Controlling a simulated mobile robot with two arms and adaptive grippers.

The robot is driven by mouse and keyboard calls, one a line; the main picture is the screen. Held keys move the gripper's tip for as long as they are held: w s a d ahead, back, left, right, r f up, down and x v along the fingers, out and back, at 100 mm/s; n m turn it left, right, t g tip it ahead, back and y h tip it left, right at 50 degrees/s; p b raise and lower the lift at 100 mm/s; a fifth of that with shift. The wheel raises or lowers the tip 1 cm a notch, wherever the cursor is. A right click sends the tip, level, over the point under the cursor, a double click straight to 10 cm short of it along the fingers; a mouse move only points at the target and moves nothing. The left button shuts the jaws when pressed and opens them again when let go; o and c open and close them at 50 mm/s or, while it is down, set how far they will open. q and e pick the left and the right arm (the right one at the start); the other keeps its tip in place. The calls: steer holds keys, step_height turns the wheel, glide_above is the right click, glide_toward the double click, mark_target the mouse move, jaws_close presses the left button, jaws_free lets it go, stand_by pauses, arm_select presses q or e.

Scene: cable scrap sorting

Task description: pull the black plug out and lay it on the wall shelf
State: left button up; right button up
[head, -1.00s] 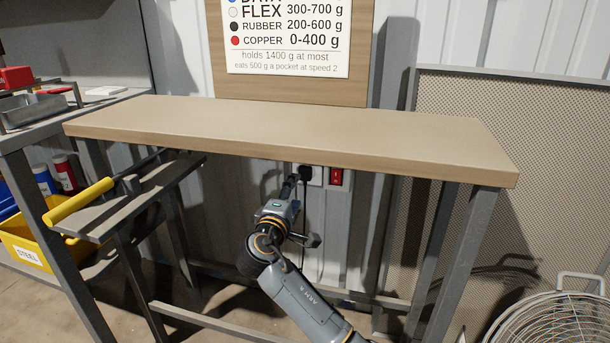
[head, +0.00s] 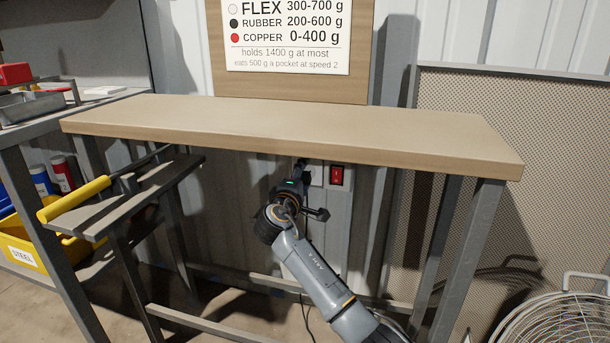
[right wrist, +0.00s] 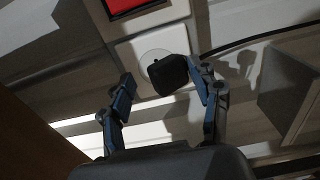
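The black plug (right wrist: 168,73) is in front of the round face of a white wall socket (right wrist: 122,50) in the right wrist view. Whether its pins are still inside I cannot tell. My right gripper (right wrist: 160,82) is open around the plug, one finger on each side. The right finger is very close to it; contact is unclear. In the head view my right gripper (head: 300,168) is below the bench's front edge and hides most of the plug, beside the socket plate (head: 316,175). My left gripper is out of view. No shelf on the back wall is clearly visible.
The wooden bench top (head: 290,120) is bare and lies right above my right gripper. A red switch (head: 336,176) is just right of the socket. Bench legs (head: 465,270) stand at right. A yellow-handled tool (head: 75,198) lies on a low stand at left.

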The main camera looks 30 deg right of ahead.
stand_by(0.7)
steer(key=shift+f, duration=0.4)
steer(key=shift+f, duration=0.55)
stand_by(0.3)
steer(key=shift+c, duration=0.8)
steer(key=shift+r, duration=0.1)
jaws_close()
